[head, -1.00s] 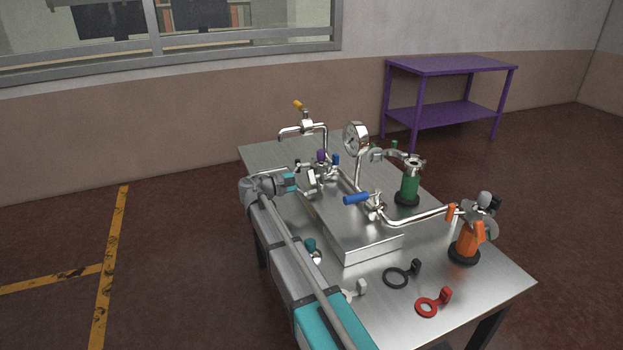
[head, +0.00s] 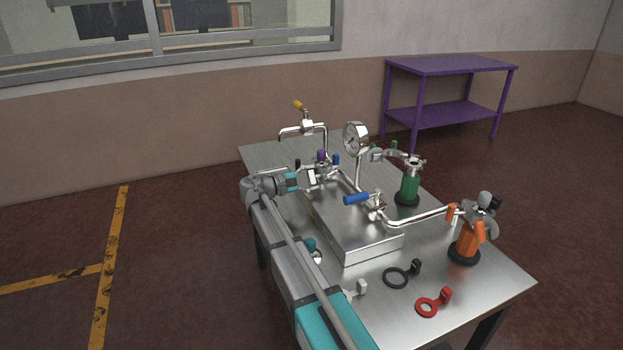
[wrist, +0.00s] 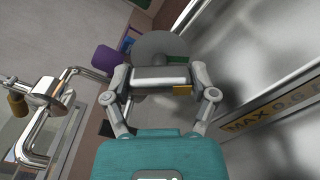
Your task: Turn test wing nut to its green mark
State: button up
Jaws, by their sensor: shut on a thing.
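The test wing nut (wrist: 160,74) shows in the wrist view as a pale metal bar between my fingers, in front of a round grey disc (wrist: 150,46). A green mark (wrist: 178,59) lies on the disc just above the bar. A small yellow-orange patch (wrist: 182,90) sits below the bar, near the right finger. My gripper (wrist: 161,82) is shut on the wing nut, one finger at each side. In the head view my gripper (head: 312,177) is at the left side of the valve cluster, and the nut is too small to make out there.
A purple knob (head: 321,155) stands close beside my gripper. Bent pipes, a gauge (head: 355,138) and a blue-handled valve (head: 357,198) rise around the metal box (head: 362,245). Green (head: 409,187) and orange (head: 467,243) fixtures stand at the right. Black (head: 397,278) and red (head: 428,304) rings lie in front.

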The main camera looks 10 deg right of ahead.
jog(key=shift+m, duration=0.7)
jog(key=o, duration=1)
jog(key=shift+o, duration=0.2)
jog(key=s+a, duration=0.2)
jog(key=a, duration=0.9)
jog(key=shift+s+a, duration=0.2)
jog(key=shift+a, duration=0.2)
